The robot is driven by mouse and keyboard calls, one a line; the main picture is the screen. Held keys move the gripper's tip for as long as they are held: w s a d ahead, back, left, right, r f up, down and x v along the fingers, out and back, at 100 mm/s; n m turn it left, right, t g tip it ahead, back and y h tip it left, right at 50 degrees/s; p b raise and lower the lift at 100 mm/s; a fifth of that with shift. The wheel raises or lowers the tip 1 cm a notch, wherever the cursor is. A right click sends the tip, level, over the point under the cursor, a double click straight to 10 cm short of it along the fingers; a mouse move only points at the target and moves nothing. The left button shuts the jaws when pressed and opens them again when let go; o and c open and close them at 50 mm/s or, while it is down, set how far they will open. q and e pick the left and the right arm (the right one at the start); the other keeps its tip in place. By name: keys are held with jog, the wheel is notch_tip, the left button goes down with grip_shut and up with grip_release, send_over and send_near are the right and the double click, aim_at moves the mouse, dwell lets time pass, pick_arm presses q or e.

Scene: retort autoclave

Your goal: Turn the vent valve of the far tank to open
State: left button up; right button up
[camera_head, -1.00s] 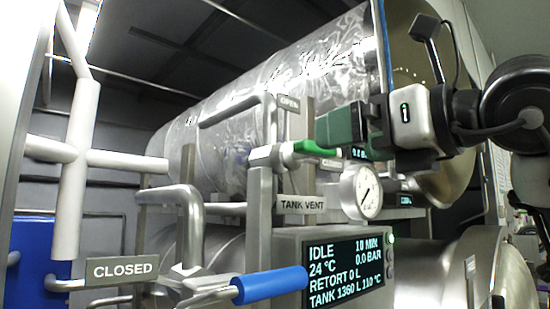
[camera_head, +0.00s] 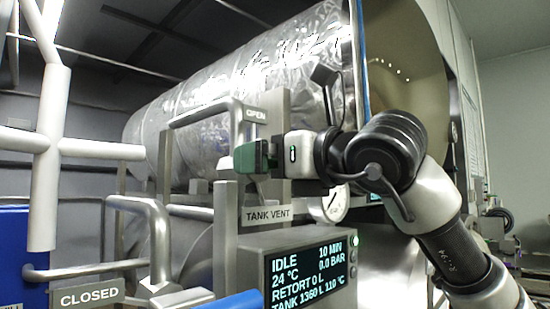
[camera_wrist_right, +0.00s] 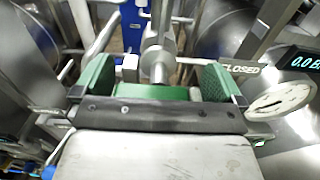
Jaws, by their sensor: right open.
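The vent valve's metal body (camera_wrist_right: 157,62) stands between the two green fingers of my right gripper (camera_wrist_right: 157,76) in the right wrist view. The fingers are wide apart, one on each side. In the head view my right gripper (camera_head: 250,157) is at the valve, above the TANK VENT plate (camera_head: 267,215), and hides the lever. The CLOSED plate (camera_wrist_right: 240,67) shows right of the fingers. My left gripper is out of view.
A pressure gauge (camera_head: 334,205) is partly hidden below my right wrist. A display (camera_head: 310,272) reads IDLE. Bent pipes (camera_head: 155,225) and another CLOSED plate (camera_head: 87,294) are at the lower left, near a blue handle (camera_head: 235,304). The foil-wrapped tank (camera_head: 250,75) lies behind.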

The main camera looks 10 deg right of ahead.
jog(key=shift+w+a, duration=0.1)
jog(key=c, duration=0.7)
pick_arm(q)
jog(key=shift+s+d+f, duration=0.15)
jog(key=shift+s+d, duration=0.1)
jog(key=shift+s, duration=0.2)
pick_arm(e)
jog(key=shift+c, duration=0.2)
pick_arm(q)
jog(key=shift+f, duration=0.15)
pick_arm(e)
jog(key=shift+n, duration=0.3)
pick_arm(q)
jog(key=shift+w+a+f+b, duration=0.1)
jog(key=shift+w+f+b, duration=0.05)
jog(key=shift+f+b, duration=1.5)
pick_arm(e)
jog(key=shift+s+a+f+n, duration=0.1)
jog(key=shift+f+n, duration=0.05)
jog(key=shift+n, duration=2.7)
jog(key=shift+s+a+f+n, duration=0.1)
jog(key=shift+n, duration=2.8)
jog(key=shift+a+f+n, duration=0.1)
jog(key=shift+f+n, duration=0.05)
jog(key=shift+n, duration=2.7)
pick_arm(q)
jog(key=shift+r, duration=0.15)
